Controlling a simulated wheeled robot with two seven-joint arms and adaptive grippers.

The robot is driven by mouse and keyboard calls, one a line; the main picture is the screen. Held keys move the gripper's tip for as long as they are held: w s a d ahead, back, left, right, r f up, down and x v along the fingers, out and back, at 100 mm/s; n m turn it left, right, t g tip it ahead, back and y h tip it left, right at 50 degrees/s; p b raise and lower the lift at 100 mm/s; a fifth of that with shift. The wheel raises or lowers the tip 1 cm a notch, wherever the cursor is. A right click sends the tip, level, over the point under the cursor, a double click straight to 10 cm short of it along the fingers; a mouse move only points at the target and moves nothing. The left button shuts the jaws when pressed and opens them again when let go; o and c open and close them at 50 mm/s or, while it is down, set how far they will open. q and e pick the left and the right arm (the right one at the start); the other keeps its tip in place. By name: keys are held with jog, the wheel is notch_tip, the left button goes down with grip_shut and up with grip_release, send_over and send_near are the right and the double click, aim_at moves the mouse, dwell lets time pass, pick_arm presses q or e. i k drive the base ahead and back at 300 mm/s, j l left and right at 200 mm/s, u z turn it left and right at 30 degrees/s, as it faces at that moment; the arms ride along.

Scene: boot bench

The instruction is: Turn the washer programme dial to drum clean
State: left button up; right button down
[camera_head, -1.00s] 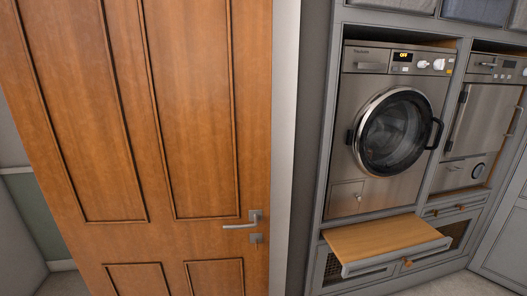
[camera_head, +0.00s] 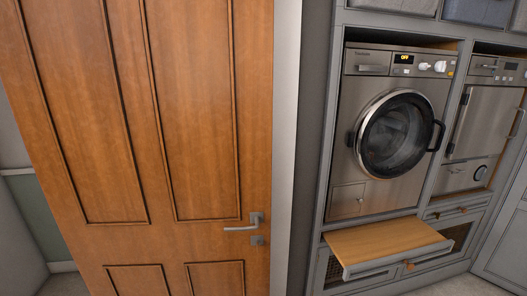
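The washer (camera_head: 345,200) is a steel front-loader with a round dark glass door (camera_head: 396,134), which is shut, set in a grey cabinet on the right. Its display (camera_head: 404,58) reads OFF in yellow. Neither of my grippers is in view.
A wooden panelled door (camera_head: 185,120) with a lever handle (camera_head: 243,223) fills the left. A pull-out wooden shelf (camera_head: 385,240) juts out below the washer. A second steel machine (camera_head: 476,125) stands to its right. Grey bins (camera_head: 478,10) sit above.

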aim_at(440, 67)
jog(key=z, duration=1.25)
